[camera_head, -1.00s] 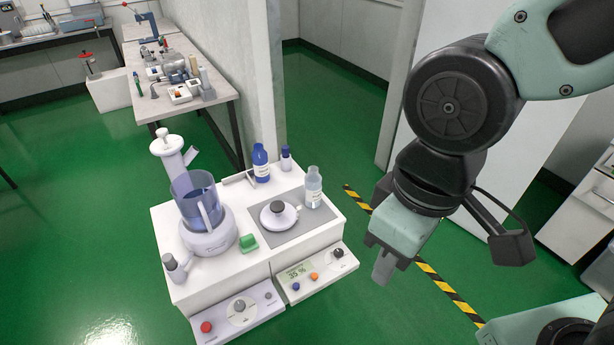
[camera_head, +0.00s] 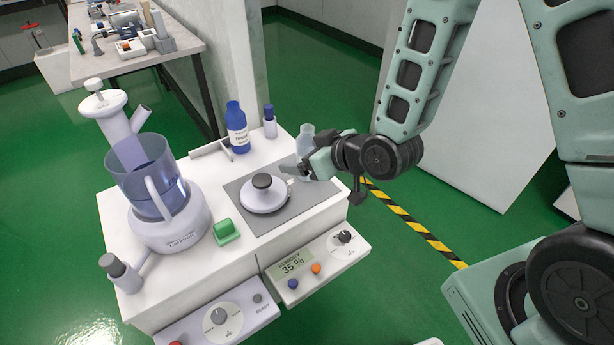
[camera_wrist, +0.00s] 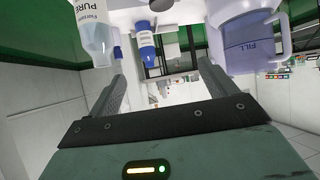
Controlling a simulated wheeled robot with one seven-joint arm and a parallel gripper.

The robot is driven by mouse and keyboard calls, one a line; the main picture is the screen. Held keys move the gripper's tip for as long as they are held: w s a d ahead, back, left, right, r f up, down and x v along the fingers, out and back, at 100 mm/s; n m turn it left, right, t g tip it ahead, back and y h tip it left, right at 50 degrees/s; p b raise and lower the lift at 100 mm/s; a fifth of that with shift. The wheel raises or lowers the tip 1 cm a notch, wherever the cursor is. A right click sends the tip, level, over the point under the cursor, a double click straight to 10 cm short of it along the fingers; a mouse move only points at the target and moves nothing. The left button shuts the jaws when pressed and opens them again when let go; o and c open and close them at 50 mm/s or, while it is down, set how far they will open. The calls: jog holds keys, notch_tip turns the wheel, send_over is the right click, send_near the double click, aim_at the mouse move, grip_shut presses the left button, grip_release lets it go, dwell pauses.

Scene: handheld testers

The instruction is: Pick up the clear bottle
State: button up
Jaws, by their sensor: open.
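The clear bottle (camera_head: 305,138) stands upright at the back right of the white workstation; my gripper (camera_head: 290,172) hides its lower part in the head view. In the wrist view, which is upside down, the clear bottle (camera_wrist: 95,38) has a white label with blue letters and appears left of the jaws, outside the gap between the fingers. My gripper (camera_wrist: 163,85) is open and empty, with its fingers spread. In the head view it points left, in front of the bottle and close to the round white device. I cannot tell whether it touches either.
A blue bottle (camera_head: 237,128) and a small blue-capped bottle (camera_head: 269,122) stand at the workstation's back. A round white device (camera_head: 264,194) sits on the grey pad (camera_head: 238,190). A food processor (camera_head: 155,190) and a green block (camera_head: 226,231) are to the left.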

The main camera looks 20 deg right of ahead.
aim_at(304, 140)
jog(key=w+d+f+m+t+h+b, duration=0.15)
jog(key=d+f+m+t+b, duration=0.25)
jog(key=d+f+t+b, duration=0.5)
jog(key=shift+g, duration=0.8)
jog(key=shift+f+b+x, duration=0.35)
jog(key=shift+b+x, duration=1.35)
jog(key=shift+x, duration=1.2)
jog(key=shift+f+b+x, duration=0.3)
jog(key=shift+b+x, duration=1.4)
jog(key=shift+x, duration=1.2)
jog(key=shift+f+b+x, duration=0.35)
jog(key=shift+b+x, duration=1.35)
jog(key=shift+x, duration=1.15)
jog(key=c, duration=1.4)
